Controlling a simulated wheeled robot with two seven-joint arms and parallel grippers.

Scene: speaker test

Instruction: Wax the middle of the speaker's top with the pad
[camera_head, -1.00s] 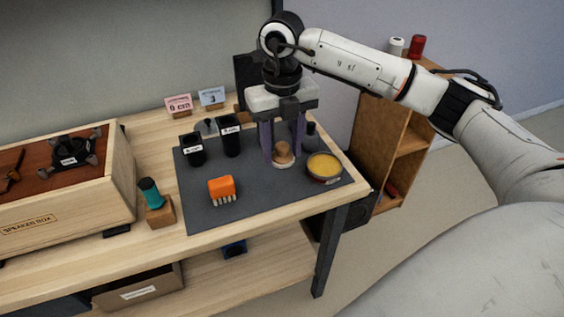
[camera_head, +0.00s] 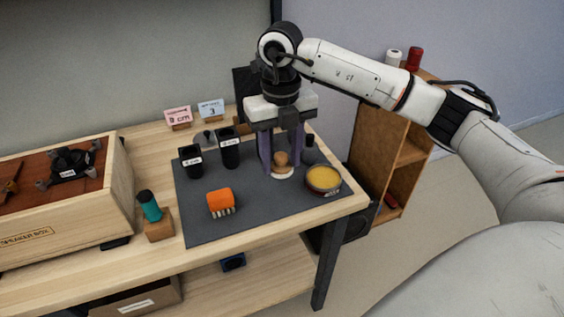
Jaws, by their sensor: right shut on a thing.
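The pad (camera_head: 281,171) is a round white disc with a brown knob on top, on the dark mat at the right part of the table. My right gripper (camera_head: 281,162) points down from above and is shut on the pad's knob. Whether the pad touches the mat is hard to tell. A round tin of yellow wax (camera_head: 323,179) stands open just right of the pad. The speaker (camera_head: 62,205) is a pale wooden box at the left, labelled "SPEAKER BOX", with a reddish-brown top (camera_head: 95,184) partly cut off by the picture's left edge. My left gripper is not in view.
On the dark mat (camera_head: 255,215) lie an orange brush (camera_head: 221,202) and two black labelled cups (camera_head: 190,161). A black fixture (camera_head: 72,163) sits on the speaker's top. Two small cards (camera_head: 178,118) stand behind.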

